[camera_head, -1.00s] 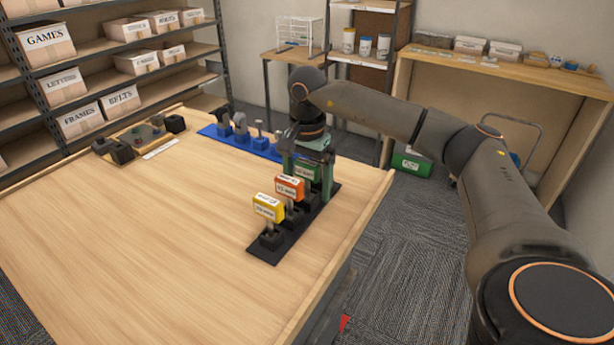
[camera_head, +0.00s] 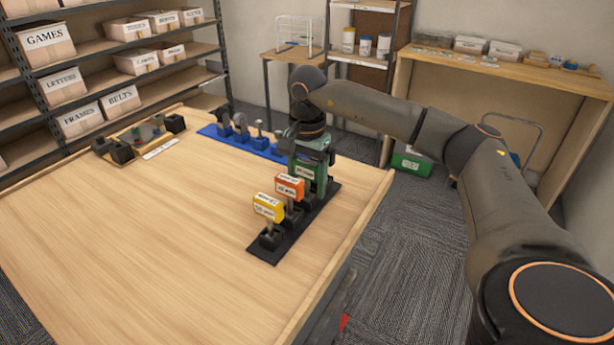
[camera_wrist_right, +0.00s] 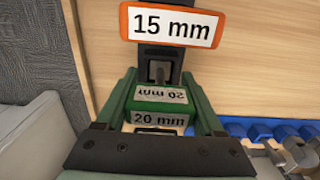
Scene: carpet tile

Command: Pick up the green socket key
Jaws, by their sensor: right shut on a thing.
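The green socket key (camera_wrist_right: 162,100), labelled 20 mm, stands at the far end of the black holder (camera_head: 270,253) on the table. My right gripper (camera_head: 310,176) is shut on its green head, with a finger on each side in the right wrist view (camera_wrist_right: 160,108). The head is mostly hidden by the gripper in the head view. I cannot tell whether its shaft is still in the holder. The orange 15 mm key (camera_head: 290,187) and the yellow key (camera_head: 268,207) stand upright nearer in the same holder. My left gripper is not in view.
A blue rack (camera_head: 243,146) with several tools lies behind the holder. A wooden tray (camera_head: 128,151) with black blocks is at the back left. The table's middle and left (camera_head: 150,230) are clear. The table's right edge runs close beside the holder.

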